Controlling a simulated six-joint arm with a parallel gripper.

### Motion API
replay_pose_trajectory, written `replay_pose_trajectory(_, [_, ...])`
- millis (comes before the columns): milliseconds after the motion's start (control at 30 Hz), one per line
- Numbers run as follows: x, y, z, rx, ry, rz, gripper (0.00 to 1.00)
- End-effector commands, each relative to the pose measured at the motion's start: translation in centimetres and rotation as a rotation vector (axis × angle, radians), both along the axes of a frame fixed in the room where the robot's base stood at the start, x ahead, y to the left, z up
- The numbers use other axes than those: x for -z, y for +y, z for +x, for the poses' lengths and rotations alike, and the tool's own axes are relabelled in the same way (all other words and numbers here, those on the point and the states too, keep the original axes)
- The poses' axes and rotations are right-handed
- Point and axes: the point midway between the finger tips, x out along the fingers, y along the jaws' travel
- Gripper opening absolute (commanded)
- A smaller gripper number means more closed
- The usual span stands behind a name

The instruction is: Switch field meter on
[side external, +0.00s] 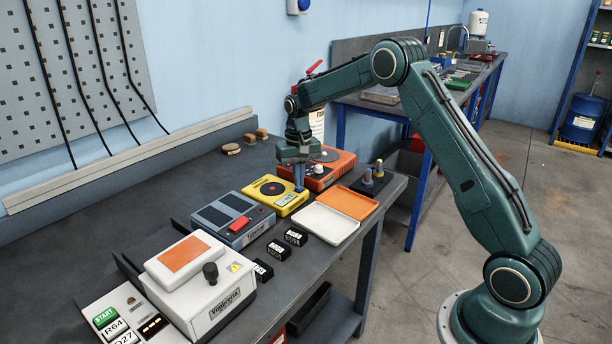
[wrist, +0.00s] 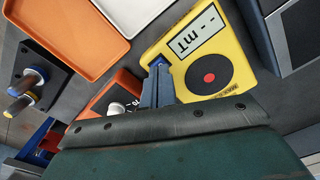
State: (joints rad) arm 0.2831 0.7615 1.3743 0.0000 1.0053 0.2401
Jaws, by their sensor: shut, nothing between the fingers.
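The field meter (side external: 265,192) is a yellow box between the blue-grey box and the orange box. In the wrist view the meter (wrist: 248,62) shows a black disc with a red centre and a pale display reading dashes and "mT". My gripper (side external: 299,187) points down at the meter's right end in the side view. Its fingers are shut and empty. In the wrist view the gripper's fingertips (wrist: 159,64) are at the meter's edge, near one end of the display. I cannot tell whether they touch it. The fingers hide part of that edge.
An orange box (side external: 342,165) with a white knob stands beside the meter. A blue-grey box (side external: 210,216) with a red switch stands on the other side. A white tray (side external: 325,222) and an orange tray (side external: 348,203) lie in front. A black stand (side external: 382,180) holds posts.

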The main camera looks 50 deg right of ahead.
Motion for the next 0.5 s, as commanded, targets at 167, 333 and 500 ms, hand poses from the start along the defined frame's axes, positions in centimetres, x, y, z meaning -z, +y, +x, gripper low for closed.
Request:
replay_pose_trajectory(167, [0.22,0.00,-0.01,0.000,0.000,0.000,0.00])
replay_pose_trajectory(333, [0.40,0.00,-0.01,0.000,0.001,0.000,0.00])
replay_pose_trajectory(500, [0.57,0.00,-0.02,0.000,0.001,0.000,0.00])
